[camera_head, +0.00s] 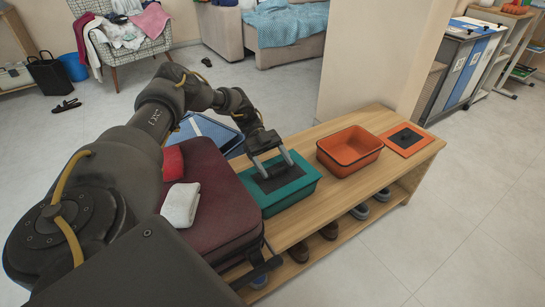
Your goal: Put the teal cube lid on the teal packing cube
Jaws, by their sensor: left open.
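The teal packing cube (287,203) stands on the wooden bench, right of a maroon suitcase. The teal cube lid (299,181), with a dark centre panel, lies on top of the cube and covers its opening. Whether its edges sit fully flush I cannot tell. My left gripper (273,167) is open, its two fingers pointing down at the lid's dark panel. I cannot tell whether the fingertips touch it. The fingers hide part of the lid's far side. My right gripper is not in view.
An open orange packing cube (347,152) and an orange lid (398,143) lie farther right on the bench (318,215). The maroon suitcase (217,206) carries a white cloth (181,205) and a red item (173,163). Shoes stand on the shelf below.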

